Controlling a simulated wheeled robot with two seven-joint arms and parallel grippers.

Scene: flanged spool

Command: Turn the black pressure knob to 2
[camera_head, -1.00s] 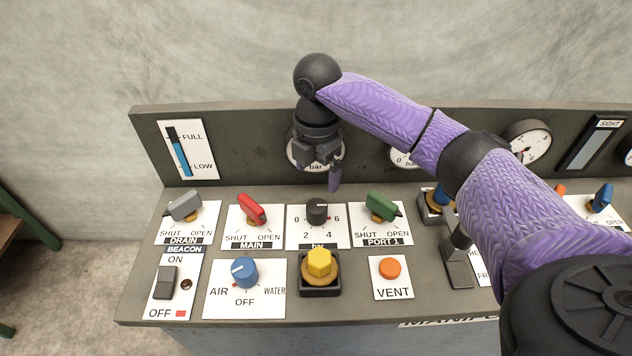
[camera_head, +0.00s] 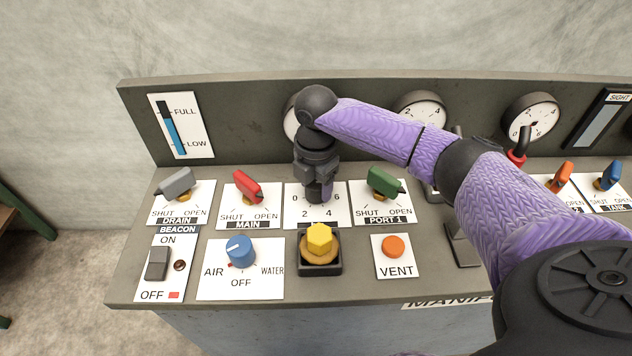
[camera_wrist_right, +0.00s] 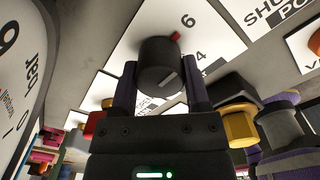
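The black pressure knob (camera_wrist_right: 160,65) stands on its white dial plate in the right wrist view, with a pale line on its top face. A small red mark sits beside it, close to the 6. My right gripper (camera_wrist_right: 160,84) has one finger on each side of the knob; I cannot tell whether they touch it. In the head view my right gripper (camera_head: 318,196) points down over the bar dial plate (camera_head: 297,214) and hides most of the knob. The numbers 0, 2, 4 and 6 still show around it. My left gripper is out of view.
The red MAIN handle (camera_head: 248,187) and green PORT 1 handle (camera_head: 384,182) flank the dial. A yellow knob (camera_head: 320,240) stands close in front, with a blue selector (camera_head: 240,250) and orange VENT button (camera_head: 393,246) nearby. The upright back panel (camera_head: 240,120) rises behind.

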